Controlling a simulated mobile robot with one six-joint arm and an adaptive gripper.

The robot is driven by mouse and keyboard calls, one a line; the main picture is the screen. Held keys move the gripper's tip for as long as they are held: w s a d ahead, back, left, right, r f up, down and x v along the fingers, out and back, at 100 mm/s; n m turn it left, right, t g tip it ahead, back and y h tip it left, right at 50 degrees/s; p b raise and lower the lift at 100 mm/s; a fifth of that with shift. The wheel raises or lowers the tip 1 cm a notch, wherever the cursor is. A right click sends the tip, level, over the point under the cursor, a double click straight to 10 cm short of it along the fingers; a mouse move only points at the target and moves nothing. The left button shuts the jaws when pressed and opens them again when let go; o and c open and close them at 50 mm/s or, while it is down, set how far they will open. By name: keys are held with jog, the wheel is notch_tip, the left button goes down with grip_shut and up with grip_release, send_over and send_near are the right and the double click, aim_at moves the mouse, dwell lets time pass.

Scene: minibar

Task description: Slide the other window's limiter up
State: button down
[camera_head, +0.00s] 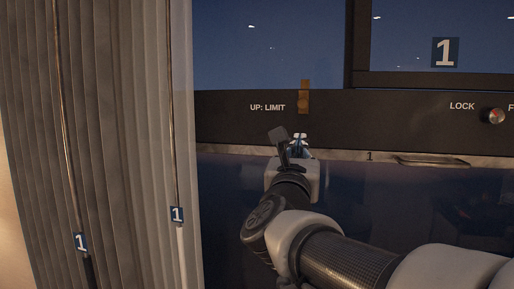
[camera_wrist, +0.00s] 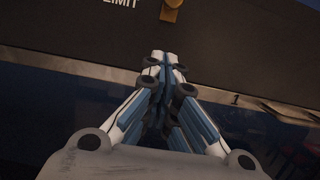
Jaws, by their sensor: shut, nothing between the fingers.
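The limiter, a small brass piece with a knob (camera_head: 303,100), sits on the dark panel under the window, right of the words "UP: LIMIT". In the wrist view the brass knob (camera_wrist: 174,4) shows at the top edge, partly cut off. My gripper (camera_head: 299,138) is below the limiter in the head view and apart from it. In the wrist view my gripper (camera_wrist: 165,58) has its blue and white fingers together, empty, pointing up toward the panel. The window pane (camera_head: 270,45) above the limiter is dark. A second pane marked 1 (camera_head: 445,53) is at the right.
Grey pleated curtains (camera_head: 110,120) with two wands tagged 1 hang at the left. A red-tipped LOCK knob (camera_head: 495,116) is on the panel at the right. A metal handle (camera_head: 432,161) lies on the ledge below. A dark glossy surface is under the ledge.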

jog(key=v, duration=0.6)
jog(key=s+a+f+n+g+y+b, duration=0.25)
jog(key=s+f+n+y, duration=0.2)
jog(key=f+n, duration=0.7)
jog(key=s+a+f+n+g+y+b, duration=0.15)
jog(key=s+f+n+g+y, duration=0.3)
jog(key=f+n, duration=0.75)
jog(key=s+d+f+n+g+h, duration=0.1)
jog(key=s+d+f+n+g, duration=0.2)
jog(key=s+f+n, duration=0.4)
jog(key=s+d+f+n+g+h, duration=0.1)
jog(key=s+d+f+n+g, duration=0.3)
jog(key=s+f+n, duration=0.3)
jog(key=s+n+g+b, duration=0.1)
jog(key=s+n, duration=0.1)
jog(key=s, duration=0.2)
jog(key=shift+d+h, duration=0.3)
